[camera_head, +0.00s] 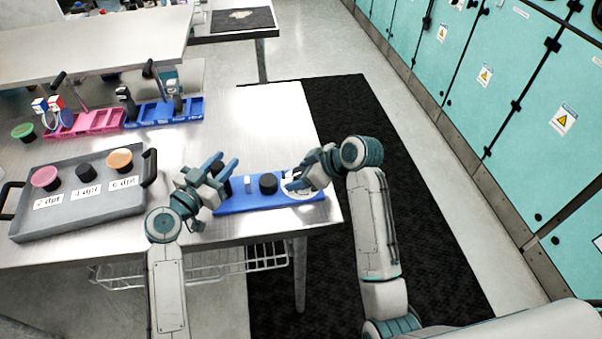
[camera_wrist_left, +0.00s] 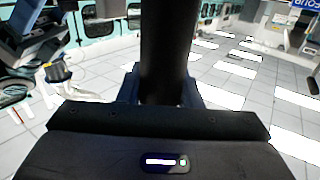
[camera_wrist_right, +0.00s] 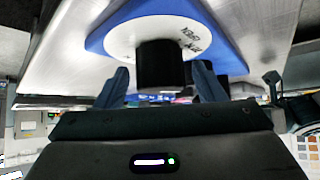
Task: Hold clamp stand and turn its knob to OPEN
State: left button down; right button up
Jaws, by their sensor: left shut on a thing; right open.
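The clamp stand is a long blue base (camera_head: 255,203) at the front right of the metal table. Its dark post (camera_wrist_left: 167,50) stands between the fingers of my left gripper (camera_head: 224,172), which is shut on it at the base's left end. The black knob (camera_wrist_right: 160,65) sits on a white dial (camera_wrist_right: 185,28) with lettering, which I cannot read fully, at the right end. My right gripper (camera_head: 292,182) is open at the knob. In the right wrist view its fingers (camera_wrist_right: 161,85) are on either side of the knob, with gaps.
A black cylinder (camera_head: 268,184) and a small white piece (camera_head: 248,184) stand mid-base. A grey tray (camera_head: 100,207) with labelled pots is at the left. Pink (camera_head: 90,121) and blue (camera_head: 165,110) racks stand behind. Bare tabletop lies behind the stand; the table's right edge is close.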

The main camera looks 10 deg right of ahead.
jog(key=shift+f, duration=0.1)
jog(key=c, duration=1)
jog(key=shift+w+n, duration=0.1)
jog(key=shift+n, duration=0.3)
jog(key=n+g+y, duration=0.1)
jog(key=n+g, duration=0.2)
jog(key=shift+n+y, duration=0.3)
jog(key=shift+n, duration=0.1)
jog(key=shift+n+g, duration=1.9)
jog(key=shift+n, duration=0.4)
jog(key=o, duration=1)
